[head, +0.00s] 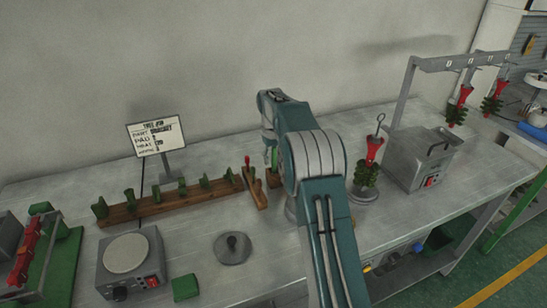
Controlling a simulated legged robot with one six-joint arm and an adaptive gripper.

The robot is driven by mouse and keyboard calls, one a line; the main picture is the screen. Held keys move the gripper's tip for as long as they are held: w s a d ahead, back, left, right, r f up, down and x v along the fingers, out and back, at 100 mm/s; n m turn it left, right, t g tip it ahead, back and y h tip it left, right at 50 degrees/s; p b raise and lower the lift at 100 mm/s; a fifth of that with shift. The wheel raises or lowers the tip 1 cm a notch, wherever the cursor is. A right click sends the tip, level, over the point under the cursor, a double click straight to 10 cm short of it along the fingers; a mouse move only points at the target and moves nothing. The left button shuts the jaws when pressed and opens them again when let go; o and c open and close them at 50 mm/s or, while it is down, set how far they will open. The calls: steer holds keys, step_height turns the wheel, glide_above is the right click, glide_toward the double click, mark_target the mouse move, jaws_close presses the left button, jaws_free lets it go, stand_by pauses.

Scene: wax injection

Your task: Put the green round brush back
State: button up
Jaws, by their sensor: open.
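My gripper (268,137) is at the far end of my arm, pointing down over the back of the bench. It is open, and my arm partly hides it. Just below it is a small upright green piece (273,158), close to the fingers; I cannot tell whether they touch. It may be the green round brush, but it is too small and hidden to be sure. A long wooden rack (170,206) to the left carries several upright green pieces. A short wooden block (256,190) at the rack's right end carries a red-topped piece (247,162).
A sign (156,135) stands behind the rack. A grey hotplate box (128,265), a dark round weight (232,248) and a green block (185,288) are in front. A red-and-green wax tree (367,170) stands right of my arm, beside a grey machine (420,160).

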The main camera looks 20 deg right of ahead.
steer(key=r, duration=1.1)
steer(key=shift+w+a+r, duration=0.2)
steer(key=s+a+r+t, duration=0.2)
steer(key=s+a+r, duration=0.3)
steer(key=s, duration=0.5)
steer(key=s+a+r+t, duration=0.1)
steer(key=s+a+r, duration=0.3)
steer(key=s+r, duration=0.45)
steer(key=s+a+f+t, duration=0.1)
steer(key=s+f, duration=0.4)
steer(key=s, duration=0.6)
steer(key=s+a+f+t, duration=0.2)
steer(key=s+f, duration=0.4)
steer(key=s, duration=0.5)
steer(key=shift+a+f+m, duration=0.15)
steer(key=shift+a+m, duration=0.2)
steer(key=shift+m, duration=0.05)
